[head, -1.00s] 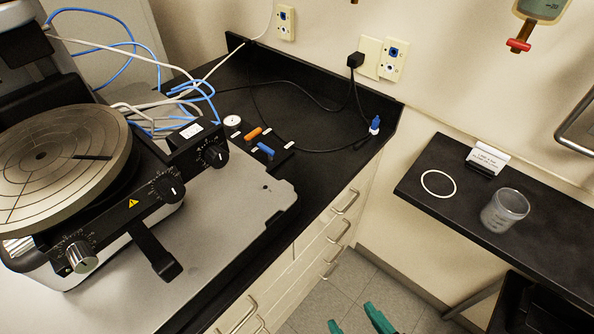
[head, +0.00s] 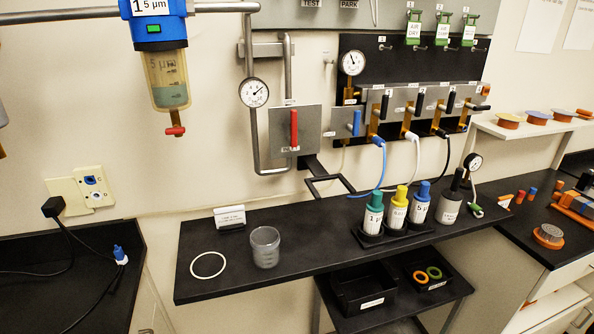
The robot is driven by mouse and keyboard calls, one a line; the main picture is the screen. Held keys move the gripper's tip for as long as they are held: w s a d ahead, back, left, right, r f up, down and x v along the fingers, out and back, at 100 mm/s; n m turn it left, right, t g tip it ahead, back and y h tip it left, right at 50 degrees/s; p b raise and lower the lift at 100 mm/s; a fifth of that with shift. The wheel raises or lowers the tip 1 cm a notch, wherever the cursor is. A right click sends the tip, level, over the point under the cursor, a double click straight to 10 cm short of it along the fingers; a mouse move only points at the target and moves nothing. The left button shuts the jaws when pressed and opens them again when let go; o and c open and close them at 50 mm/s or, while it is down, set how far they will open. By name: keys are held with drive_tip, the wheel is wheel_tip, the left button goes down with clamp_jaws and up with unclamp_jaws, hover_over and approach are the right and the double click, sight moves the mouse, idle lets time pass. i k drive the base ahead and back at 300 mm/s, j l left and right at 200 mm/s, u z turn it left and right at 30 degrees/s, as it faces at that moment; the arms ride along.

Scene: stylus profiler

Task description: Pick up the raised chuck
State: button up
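No thing in view is clearly marked as the raised chuck. A short round piece with an orange body and a grey patterned top (head: 548,236) sits on the right-hand counter, near its front edge. On the white shelf above are low orange round pieces: one with a pale top (head: 508,121), one with a blue top (head: 538,117) and one at the right edge (head: 585,114). I cannot tell whether any of these is the chuck. My gripper is not in view.
The black shelf (head: 290,222) holds a white ring (head: 208,265), a clear beaker (head: 265,247) and several capped bottles (head: 397,210). Below are black bins (head: 362,290). Orange and blue pieces (head: 575,205) crowd the right counter's back.

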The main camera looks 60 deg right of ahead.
sight(551, 233)
drive_tip(key=z, duration=2.75)
